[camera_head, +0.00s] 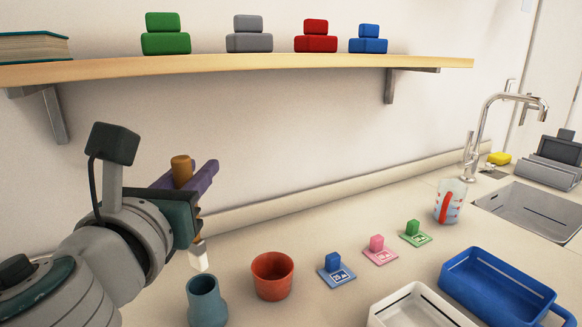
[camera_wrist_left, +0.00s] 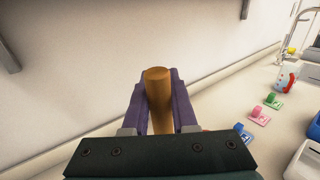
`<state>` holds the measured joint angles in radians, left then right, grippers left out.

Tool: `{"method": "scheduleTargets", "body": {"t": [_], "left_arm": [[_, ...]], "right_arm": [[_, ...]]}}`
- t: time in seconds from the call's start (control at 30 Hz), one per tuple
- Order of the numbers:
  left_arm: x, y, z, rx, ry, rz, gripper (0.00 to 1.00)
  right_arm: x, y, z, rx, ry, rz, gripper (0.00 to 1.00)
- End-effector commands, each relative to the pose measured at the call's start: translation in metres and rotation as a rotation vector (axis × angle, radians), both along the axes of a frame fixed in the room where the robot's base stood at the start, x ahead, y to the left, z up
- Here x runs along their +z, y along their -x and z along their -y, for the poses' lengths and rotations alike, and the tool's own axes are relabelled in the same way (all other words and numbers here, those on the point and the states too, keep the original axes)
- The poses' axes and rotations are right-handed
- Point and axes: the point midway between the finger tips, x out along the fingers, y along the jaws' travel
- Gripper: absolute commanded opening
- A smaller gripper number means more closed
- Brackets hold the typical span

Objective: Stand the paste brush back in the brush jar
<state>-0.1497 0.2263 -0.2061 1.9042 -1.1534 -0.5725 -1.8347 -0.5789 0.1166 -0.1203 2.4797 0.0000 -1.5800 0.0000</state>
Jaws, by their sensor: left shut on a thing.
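My left gripper (camera_head: 196,183) is shut on the paste brush (camera_head: 181,168), which has a brown wooden handle and pale bristles (camera_head: 198,259) pointing down. The brush is held roughly upright above the counter, with its bristle end near the teal jar (camera_head: 206,302) and a little above its mouth. In the left wrist view the handle (camera_wrist_left: 157,88) stands between the purple fingers. The teal jar, which looks like the brush jar, stands on the counter, and its mouth looks empty from here. My right gripper is not in view.
A terracotta pot (camera_head: 272,276) stands just right of the teal jar. Blue, pink and green tagged stands (camera_head: 337,270), a measuring cup (camera_head: 450,201), a white tray (camera_head: 417,308) and a blue tray (camera_head: 499,287) lie further right. A wooden shelf (camera_head: 260,64) runs above.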

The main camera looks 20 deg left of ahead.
Motion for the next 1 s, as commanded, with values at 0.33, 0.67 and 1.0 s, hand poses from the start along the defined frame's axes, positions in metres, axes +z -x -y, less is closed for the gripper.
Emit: {"method": "scheduleTargets", "body": {"t": [0.33,0.67,1.0], "left_arm": [[-0.018,0.0,0.0,0.0,0.001,-0.001,0.0],[-0.047,0.0,0.0,0.0,-0.001,-0.001,0.0],[-0.074,0.0,0.0,0.0,0.0,-0.001,0.0]], "right_arm": [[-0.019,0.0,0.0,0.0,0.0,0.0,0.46],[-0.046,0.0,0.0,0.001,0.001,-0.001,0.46],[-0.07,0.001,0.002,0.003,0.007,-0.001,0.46]]}}
